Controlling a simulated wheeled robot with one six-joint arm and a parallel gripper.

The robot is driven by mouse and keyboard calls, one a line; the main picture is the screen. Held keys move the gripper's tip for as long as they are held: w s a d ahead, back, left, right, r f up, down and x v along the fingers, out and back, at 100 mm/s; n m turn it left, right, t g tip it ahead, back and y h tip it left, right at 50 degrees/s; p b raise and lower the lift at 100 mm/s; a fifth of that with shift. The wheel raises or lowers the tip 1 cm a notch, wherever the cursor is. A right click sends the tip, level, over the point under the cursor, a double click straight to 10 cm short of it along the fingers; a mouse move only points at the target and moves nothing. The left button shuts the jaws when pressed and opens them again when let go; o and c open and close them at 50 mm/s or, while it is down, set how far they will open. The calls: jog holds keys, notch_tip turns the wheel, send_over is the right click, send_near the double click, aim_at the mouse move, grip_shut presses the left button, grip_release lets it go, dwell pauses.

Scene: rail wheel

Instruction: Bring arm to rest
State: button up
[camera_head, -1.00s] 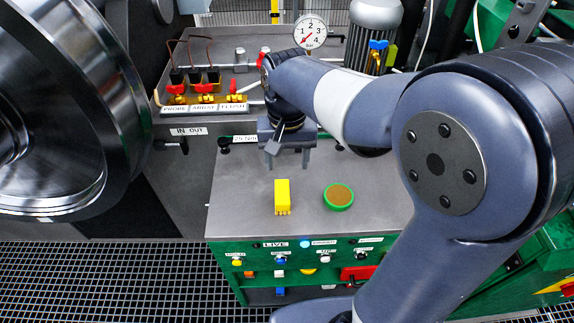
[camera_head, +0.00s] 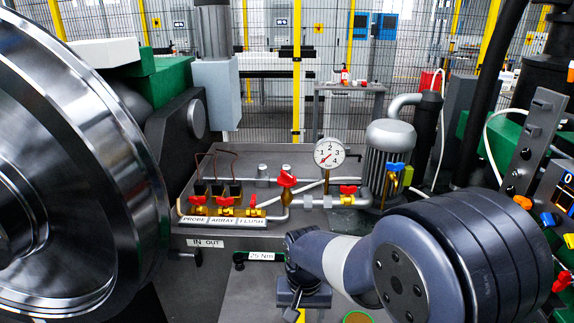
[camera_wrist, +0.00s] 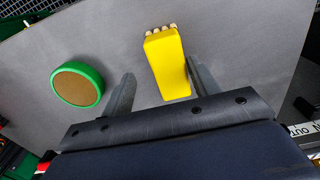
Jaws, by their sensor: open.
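My arm (camera_head: 340,260) reaches in from the lower right of the head view, bent, with its wrist low over the grey bench top. My gripper (camera_wrist: 162,88) is open in the wrist view, its two fingers spread and pointing toward the bench. In that view a yellow block (camera_wrist: 166,65) with pale pegs on one end appears between the fingers. I cannot tell its distance from them. In the head view the gripper (camera_head: 299,300) is near the bottom edge, its fingertips hard to make out.
A round green-rimmed brown pad (camera_wrist: 77,86) lies left of the fingers on the bench top (camera_wrist: 225,35). A large steel wheel (camera_head: 90,170) fills the left. Red-handled valves (camera_head: 225,205), a pressure gauge (camera_head: 329,154) and a grey motor (camera_head: 388,150) stand behind the arm.

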jog(key=shift+f, duration=0.75)
jog(key=shift+r, duration=2.35)
